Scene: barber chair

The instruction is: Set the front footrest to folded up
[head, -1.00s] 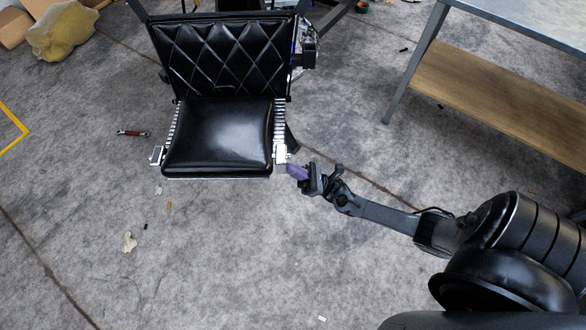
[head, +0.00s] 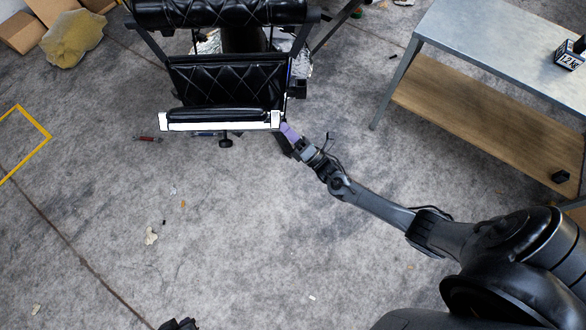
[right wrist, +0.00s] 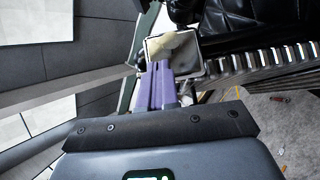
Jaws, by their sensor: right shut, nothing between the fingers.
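The front footrest (head: 220,117) is a black padded panel with a bright silver edge, at the lower front of the barber chair in the head view. I see it nearly edge-on, below a black quilted panel (head: 225,80). My right gripper (head: 287,130) has purple fingers that are shut with nothing between them. Its tips are at the footrest's right end; contact is unclear. In the right wrist view the fingers (right wrist: 158,85) point at a square metal end piece (right wrist: 173,50) beside a ribbed silver strip. A dark part at the bottom edge seems to be my left gripper (head: 180,324), mostly cut off.
A metal table (head: 490,45) with a wooden lower shelf (head: 480,110) stands at the right. A yellow sack (head: 72,38) and cardboard boxes (head: 22,32) lie at the upper left. A red-handled tool (head: 147,139) lies on the floor left of the chair.

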